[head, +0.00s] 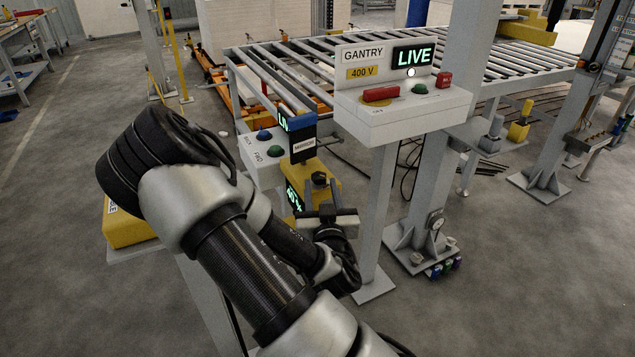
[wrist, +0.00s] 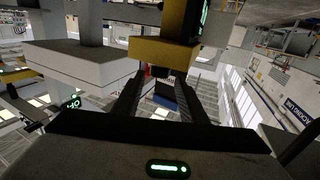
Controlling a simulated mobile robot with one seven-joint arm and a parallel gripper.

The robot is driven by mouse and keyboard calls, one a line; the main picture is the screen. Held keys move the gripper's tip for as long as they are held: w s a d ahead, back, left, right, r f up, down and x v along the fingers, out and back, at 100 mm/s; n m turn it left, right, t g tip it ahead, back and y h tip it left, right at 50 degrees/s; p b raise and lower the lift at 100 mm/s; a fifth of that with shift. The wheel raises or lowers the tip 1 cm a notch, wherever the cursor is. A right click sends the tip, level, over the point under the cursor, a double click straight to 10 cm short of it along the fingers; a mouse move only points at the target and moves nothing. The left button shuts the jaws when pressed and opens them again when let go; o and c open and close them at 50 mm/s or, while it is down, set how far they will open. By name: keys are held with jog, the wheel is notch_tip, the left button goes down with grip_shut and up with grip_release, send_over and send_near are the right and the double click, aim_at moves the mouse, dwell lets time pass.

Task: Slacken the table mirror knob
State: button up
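A yellow unit (head: 325,172) with a green lit display on its left side stands below the blue-capped post. A small black knob (head: 319,179) shows on its face; I take it for the mirror knob, but no label confirms this. My gripper (head: 322,203) is right at the unit, close to the knob. In the wrist view the yellow unit (wrist: 165,52) is just beyond my gripper (wrist: 163,78). The two black fingers stand apart and point at it. The knob is too dark there to tell whether the fingers touch it.
The grey panel marked GANTRY 400 V (head: 400,112) has a LIVE display, a red handle and a green button, just right of my arm. A grey box with blue and green buttons (head: 262,146) is on the left. The roller conveyor (head: 500,58) is behind.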

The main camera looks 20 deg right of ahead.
aim_at(318, 171)
jog(key=x, duration=0.9)
jog(key=shift+w+d, duration=0.1)
jog(key=shift+w, duration=0.1)
jog(key=shift+c, duration=0.2)
jog(key=c, duration=0.7)
